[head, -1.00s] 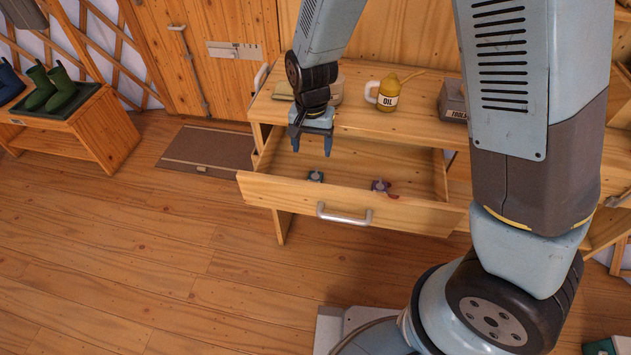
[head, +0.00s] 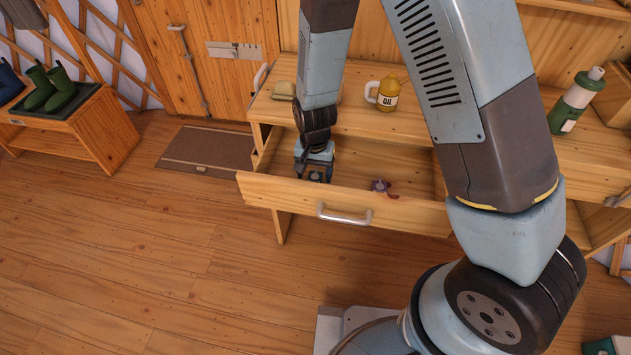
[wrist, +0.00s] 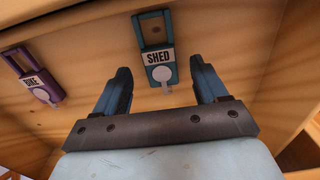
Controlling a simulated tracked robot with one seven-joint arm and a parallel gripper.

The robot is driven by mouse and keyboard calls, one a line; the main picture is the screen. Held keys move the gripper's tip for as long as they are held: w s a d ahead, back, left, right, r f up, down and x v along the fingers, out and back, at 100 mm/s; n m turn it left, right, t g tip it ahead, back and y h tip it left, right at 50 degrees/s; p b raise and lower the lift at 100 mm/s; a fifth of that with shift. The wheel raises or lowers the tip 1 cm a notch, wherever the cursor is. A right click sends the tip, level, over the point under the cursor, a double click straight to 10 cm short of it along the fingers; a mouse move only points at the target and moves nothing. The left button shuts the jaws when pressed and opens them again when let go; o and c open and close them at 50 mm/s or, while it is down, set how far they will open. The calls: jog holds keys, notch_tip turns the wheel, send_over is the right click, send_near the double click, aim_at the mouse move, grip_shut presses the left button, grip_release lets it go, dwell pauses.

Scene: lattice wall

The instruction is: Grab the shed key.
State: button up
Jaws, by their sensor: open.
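The shed key has a teal tag labelled SHED (wrist: 158,56) and lies on the drawer floor; it shows in the wrist view just beyond and between my fingertips. My gripper (wrist: 162,82) is open, its two blue fingers on either side of the key's line, not closed on it. In the head view my gripper (head: 314,176) is down inside the open drawer (head: 290,194), and it mostly hides the shed key there. A purple key tag labelled BIKE (wrist: 41,86) lies to the left in the wrist view; it also shows in the head view (head: 380,186).
The drawer's front panel and metal handle (head: 344,215) are on the near side. An oil can (head: 385,94) stands on the bench top above, and a green bottle (head: 574,103) stands at the right.

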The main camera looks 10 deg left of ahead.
jog(key=shift+f, duration=0.95)
jog(key=shift+c, duration=0.2)
jog(key=c, duration=1.1)
jog(key=shift+r, duration=0.15)
